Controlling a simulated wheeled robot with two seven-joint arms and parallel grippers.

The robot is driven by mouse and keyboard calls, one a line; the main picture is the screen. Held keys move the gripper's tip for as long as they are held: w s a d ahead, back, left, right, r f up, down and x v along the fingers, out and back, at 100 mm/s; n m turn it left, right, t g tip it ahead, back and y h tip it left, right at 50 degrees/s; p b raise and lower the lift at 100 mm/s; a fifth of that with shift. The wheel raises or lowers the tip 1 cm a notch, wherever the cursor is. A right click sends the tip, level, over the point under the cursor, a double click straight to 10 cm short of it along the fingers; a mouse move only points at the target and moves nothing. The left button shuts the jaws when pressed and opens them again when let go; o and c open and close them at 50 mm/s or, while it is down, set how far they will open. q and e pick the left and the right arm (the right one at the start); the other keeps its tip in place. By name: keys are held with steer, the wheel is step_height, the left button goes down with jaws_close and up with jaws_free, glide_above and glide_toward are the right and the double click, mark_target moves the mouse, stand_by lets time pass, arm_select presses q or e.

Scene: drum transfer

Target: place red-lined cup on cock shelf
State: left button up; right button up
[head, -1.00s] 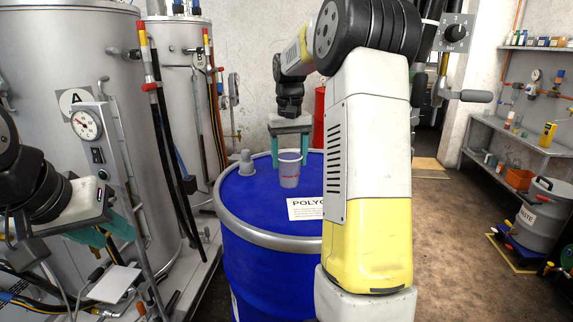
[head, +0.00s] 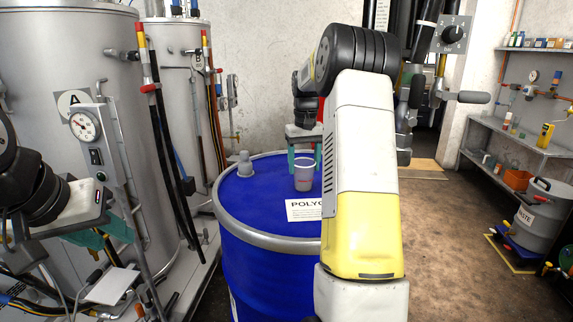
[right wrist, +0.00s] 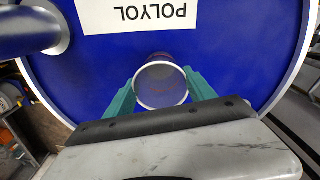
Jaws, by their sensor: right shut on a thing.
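A translucent greyish cup (head: 304,176) is held over the top of the blue drum (head: 262,205). My right gripper (head: 305,158) is shut on it, with one teal finger on each side. In the right wrist view the cup (right wrist: 160,86) shows its open round mouth between the teal fingers. I cannot tell how far its base is above the lid. My left gripper (head: 100,237) hangs at the far left, by the tank labelled A, and its finger gap is unclear. I cannot tell which surface is the cock shelf.
A grey bung (head: 245,165) stands up from the drum lid. Tank A (head: 75,60) and a second tank (head: 178,70) stand at left, with hoses and pipes. A small white plate (head: 113,285) is low at left. Shelves (head: 525,140) and a waste bin (head: 545,215) are at right.

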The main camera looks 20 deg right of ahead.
steer(key=shift+f, duration=0.1)
steer(key=o, duration=1.3)
